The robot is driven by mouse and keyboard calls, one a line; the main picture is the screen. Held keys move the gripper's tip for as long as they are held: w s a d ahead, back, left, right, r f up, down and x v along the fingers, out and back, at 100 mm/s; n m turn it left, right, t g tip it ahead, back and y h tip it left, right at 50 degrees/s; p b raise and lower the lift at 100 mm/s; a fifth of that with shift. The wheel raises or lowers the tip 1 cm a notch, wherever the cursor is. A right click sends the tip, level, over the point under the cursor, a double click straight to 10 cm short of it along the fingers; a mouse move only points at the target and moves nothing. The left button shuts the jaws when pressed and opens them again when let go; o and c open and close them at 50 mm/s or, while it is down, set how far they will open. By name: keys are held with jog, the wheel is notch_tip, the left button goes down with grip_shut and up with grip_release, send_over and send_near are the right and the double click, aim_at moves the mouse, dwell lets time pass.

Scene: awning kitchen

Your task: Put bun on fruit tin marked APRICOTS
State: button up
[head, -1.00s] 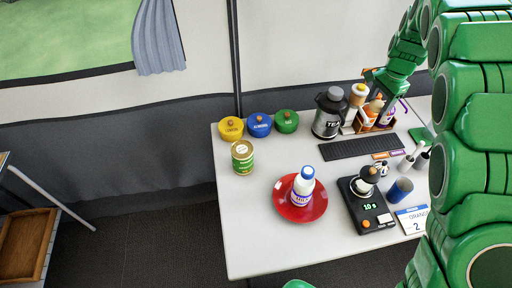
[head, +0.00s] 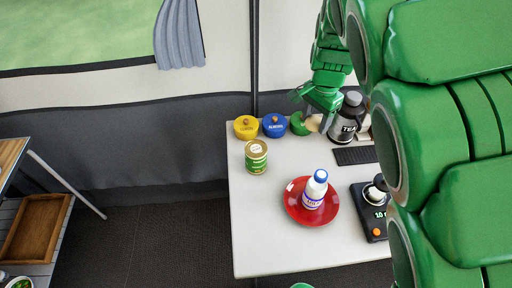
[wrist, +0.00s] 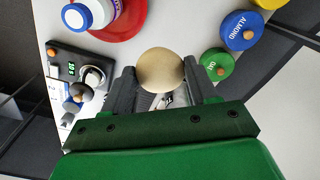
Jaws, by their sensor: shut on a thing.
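The bun (wrist: 160,70) is round and pale tan. My gripper (wrist: 160,86) is shut on it, with one finger on each side in the wrist view. In the head view my gripper (head: 319,108) holds the bun (head: 313,123) above the back of the table, by the green lid and the tea jar. A tin (head: 257,160) with a green label and a pale top stands upright on the table, left of and nearer than my gripper. Its label is too small to read. Its top is bare.
Yellow (head: 246,127), blue (head: 274,125) and green (head: 299,123) containers line the back edge. The black TEA jar (head: 348,122) stands right of them. A red plate (head: 290,205) bears a white bottle (head: 315,188). A black scale (head: 366,212) is at right. The table's left front (head: 258,240) is clear.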

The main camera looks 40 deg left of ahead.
jog(key=s+a+n, duration=0.3)
jog(key=s, duration=1.4)
send_over(256, 148)
jog(key=shift+f, duration=4.5)
notch_tip(256, 148, down, 3)
jog(key=shift+f, duration=0.15)
jog(key=o, duration=1)
